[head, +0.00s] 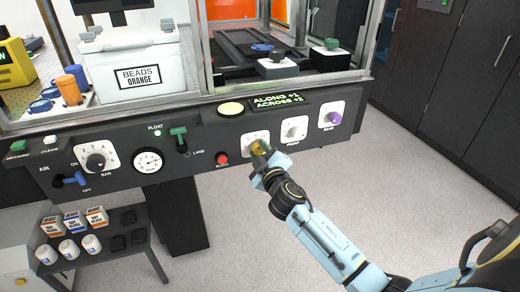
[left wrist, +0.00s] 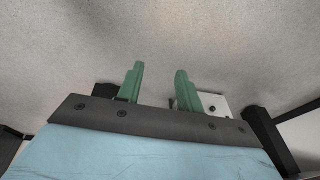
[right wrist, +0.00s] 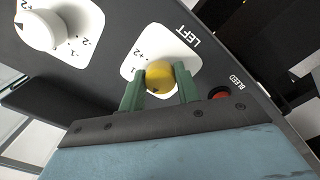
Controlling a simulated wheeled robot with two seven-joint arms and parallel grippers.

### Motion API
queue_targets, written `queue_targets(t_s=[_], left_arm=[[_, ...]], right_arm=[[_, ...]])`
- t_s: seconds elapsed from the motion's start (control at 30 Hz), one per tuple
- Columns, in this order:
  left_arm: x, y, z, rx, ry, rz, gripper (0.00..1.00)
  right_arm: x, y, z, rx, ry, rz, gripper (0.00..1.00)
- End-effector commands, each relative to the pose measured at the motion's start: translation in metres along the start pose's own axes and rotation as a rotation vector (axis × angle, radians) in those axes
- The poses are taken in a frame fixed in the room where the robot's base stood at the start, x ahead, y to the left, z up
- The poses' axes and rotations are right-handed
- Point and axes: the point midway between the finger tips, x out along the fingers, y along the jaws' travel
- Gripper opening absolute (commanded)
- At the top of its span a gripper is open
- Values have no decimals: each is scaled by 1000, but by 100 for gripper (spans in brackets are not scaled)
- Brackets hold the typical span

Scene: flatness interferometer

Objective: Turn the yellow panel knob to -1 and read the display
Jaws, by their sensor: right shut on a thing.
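The yellow knob (right wrist: 159,78) sits on a white dial plate marked LEFT in the right wrist view. My right gripper (right wrist: 160,88) has its green fingers on both sides of the knob and is shut on it. The display (head: 279,98) reads ALONG +1, ACROSS +2 in green. My left gripper (left wrist: 158,85) is open and empty above the floor.
A white knob (head: 294,128) and a purple knob (head: 335,118) stand to the right on the panel. The red BLEED button (head: 222,159) is close on the left.

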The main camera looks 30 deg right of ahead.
Motion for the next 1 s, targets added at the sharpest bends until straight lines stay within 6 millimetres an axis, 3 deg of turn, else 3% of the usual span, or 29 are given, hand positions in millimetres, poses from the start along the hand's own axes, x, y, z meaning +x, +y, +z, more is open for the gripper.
queue_targets(t_s=[0.53,1.0], left_arm=[[32,-14,20,6,-27,-21,36],[43,-19,30,8,-37,-28,36]], right_arm=[[0,2,-1,-483,1,0,9],[0,1,-1,-674,2,-1,9]])
